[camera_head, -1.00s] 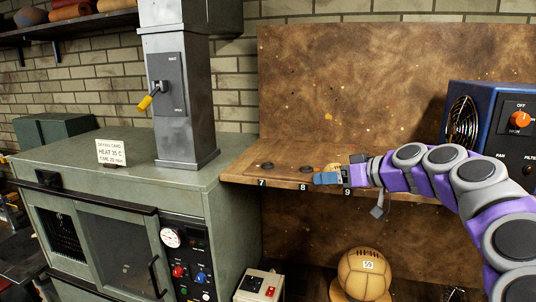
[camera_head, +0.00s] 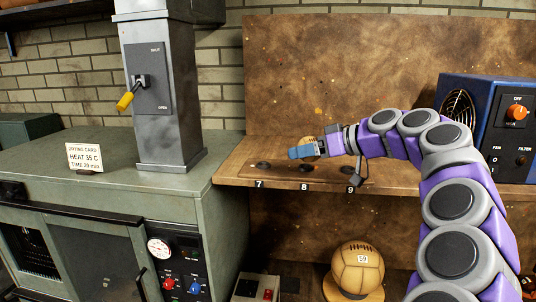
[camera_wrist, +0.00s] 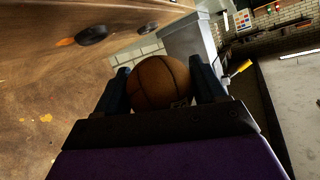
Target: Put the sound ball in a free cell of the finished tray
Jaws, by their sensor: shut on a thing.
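My gripper (camera_head: 305,152), with blue fingers, is shut on a small brown leather ball (camera_wrist: 160,82). The wrist view shows the ball between both fingers, with a pale mark low on it that I cannot read. In the head view the fingers partly hide the ball (camera_head: 308,141). It is held above a wooden strip on the shelf (camera_head: 225,172). The strip has dark round seats numbered 7 (camera_head: 263,166), 8 (camera_head: 306,168) and 9 (camera_head: 347,170), all empty. I cannot tell whether this strip is the finished tray.
A larger ball marked 59 (camera_head: 358,275) rests on a stand below the shelf. A green drying cabinet (camera_head: 110,205) with a grey column (camera_head: 163,100) stands at left. A blue fan box (camera_head: 482,110) is at right. A brown board (camera_head: 330,70) rises behind the shelf.

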